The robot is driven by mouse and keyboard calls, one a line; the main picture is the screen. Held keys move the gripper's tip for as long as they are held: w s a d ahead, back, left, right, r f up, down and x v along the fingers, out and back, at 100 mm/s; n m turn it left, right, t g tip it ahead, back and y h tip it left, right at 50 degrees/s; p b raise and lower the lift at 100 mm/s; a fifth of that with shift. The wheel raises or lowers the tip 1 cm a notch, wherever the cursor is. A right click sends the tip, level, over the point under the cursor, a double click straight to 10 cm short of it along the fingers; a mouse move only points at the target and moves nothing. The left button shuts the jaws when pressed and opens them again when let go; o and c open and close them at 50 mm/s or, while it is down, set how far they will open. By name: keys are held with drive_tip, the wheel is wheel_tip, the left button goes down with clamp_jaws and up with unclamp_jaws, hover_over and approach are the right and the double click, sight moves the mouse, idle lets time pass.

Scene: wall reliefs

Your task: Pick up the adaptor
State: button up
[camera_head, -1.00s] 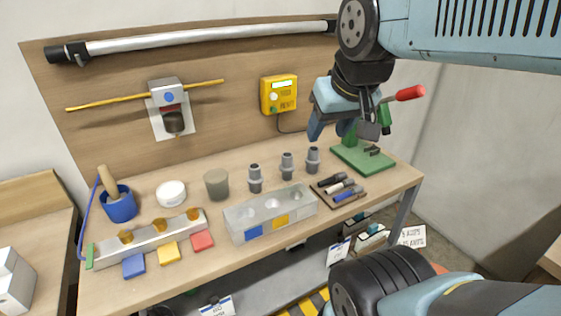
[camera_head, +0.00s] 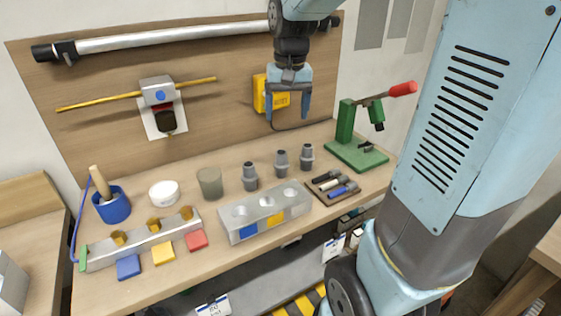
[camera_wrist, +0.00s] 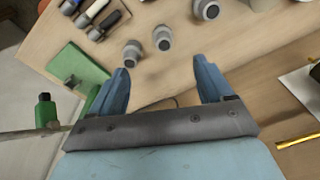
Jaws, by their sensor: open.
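Three grey stepped adaptors stand upright in a row on the bench: a left one (camera_head: 249,178), a middle one (camera_head: 281,164) and a right one (camera_head: 306,158). I cannot tell which one the task means. My gripper (camera_head: 288,116) is open and empty, its fingers pointing down, above and behind the middle and right adaptors. In the wrist view, the gap between my fingertips (camera_wrist: 161,68) is apart from the adaptors. The middle (camera_wrist: 163,38) and right (camera_wrist: 132,53) adaptors show just beyond it, and the left one (camera_wrist: 207,10) is farther off.
A holed grey block (camera_head: 232,231) stands in front of the adaptors, a grey cup (camera_head: 210,183) to their left. A tool tray (camera_head: 350,199) and a green press (camera_head: 358,156) are to the right. A yellow wall box (camera_head: 259,95) is close behind my gripper.

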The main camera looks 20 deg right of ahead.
drive_tip(key=g, duration=0.1)
hover_over(281, 151)
wheel_tip(281, 151, down, 3)
drive_tip(key=shift+m, duration=0.3)
wheel_tip(281, 151, down, 8)
drive_tip(key=shift+w+f, duration=0.15)
drive_tip(key=shift+f, duration=0.1)
drive_tip(key=shift+s+f, duration=0.15)
drive_tip(key=shift+f, duration=1.25)
drive_tip(key=shift+s+f, duration=0.1)
drive_tip(key=shift+f, duration=1.3)
drive_tip(key=shift+c, duration=0.5)
drive_tip(key=c, duration=1)
